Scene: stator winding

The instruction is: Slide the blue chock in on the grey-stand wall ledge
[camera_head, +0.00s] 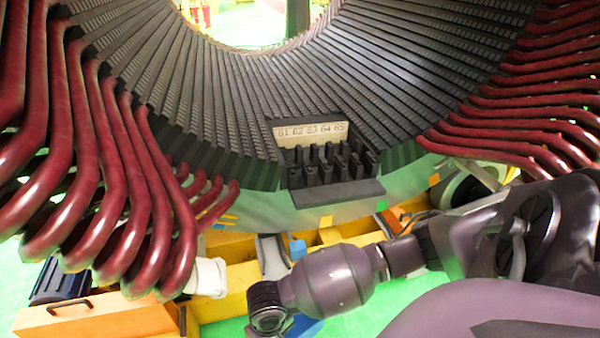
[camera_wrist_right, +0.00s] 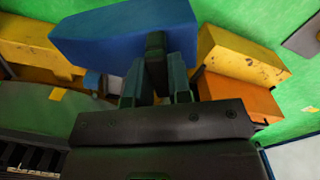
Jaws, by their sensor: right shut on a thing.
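The blue chock (camera_wrist_right: 125,35) is a large blue block in the upper part of the right wrist view. In the head view only a bit of the chock (camera_head: 306,327) shows below my right wrist, and the fingers are hidden. A grey stand piece (camera_head: 271,258) stands on the yellow frame under the stator, with a small blue piece (camera_head: 297,249) beside it. The chock is apart from the stand in the head view. My left gripper is not in view.
The stator (camera_head: 330,200) with dark slots and red coils (camera_head: 60,130) fills the upper head view. A number plate (camera_head: 310,134) sits above a rack of dark pegs. Yellow beams (camera_head: 235,290) and an orange box (camera_head: 95,318) lie below. Green floor shows between them.

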